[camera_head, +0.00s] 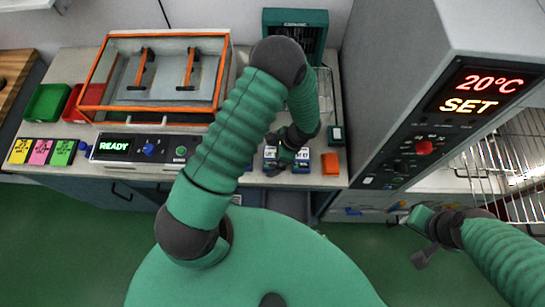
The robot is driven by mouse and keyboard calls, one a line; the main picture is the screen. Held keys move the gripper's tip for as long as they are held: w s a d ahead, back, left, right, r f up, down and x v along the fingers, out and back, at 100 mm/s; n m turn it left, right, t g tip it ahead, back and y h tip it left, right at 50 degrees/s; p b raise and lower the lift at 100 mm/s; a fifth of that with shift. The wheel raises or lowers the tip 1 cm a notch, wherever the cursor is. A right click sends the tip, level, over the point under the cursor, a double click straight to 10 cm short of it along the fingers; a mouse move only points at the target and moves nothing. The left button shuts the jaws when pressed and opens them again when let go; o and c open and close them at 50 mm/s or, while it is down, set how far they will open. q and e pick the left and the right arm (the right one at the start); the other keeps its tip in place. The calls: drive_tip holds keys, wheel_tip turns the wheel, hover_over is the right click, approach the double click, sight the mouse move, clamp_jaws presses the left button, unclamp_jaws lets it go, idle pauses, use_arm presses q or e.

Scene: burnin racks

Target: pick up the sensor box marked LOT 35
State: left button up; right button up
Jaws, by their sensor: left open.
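Small blue sensor boxes with white labels stand close together on the bench top: one on the left (270,154) and one on the right (301,157). Their lettering is too small to read, so I cannot tell which is LOT 35. My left gripper (284,153) is open, over or between these boxes, and hides part of them. I cannot tell whether it touches them. My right gripper (412,238) is at the lower right, in front of the oven, away from the boxes; its jaw state is unclear.
An orange block (330,164) lies right of the boxes. A tall oven (400,125) showing "20°C SET" stands at the right, with a wire rack (505,165). An orange-framed machine (93,75) with a READY panel (114,147) stands left.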

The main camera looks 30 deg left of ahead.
use_arm(q)
drive_tip(key=shift+s+d+r, duration=0.1)
drive_tip(key=c, duration=1.5)
drive_tip(key=shift+r, duration=0.1)
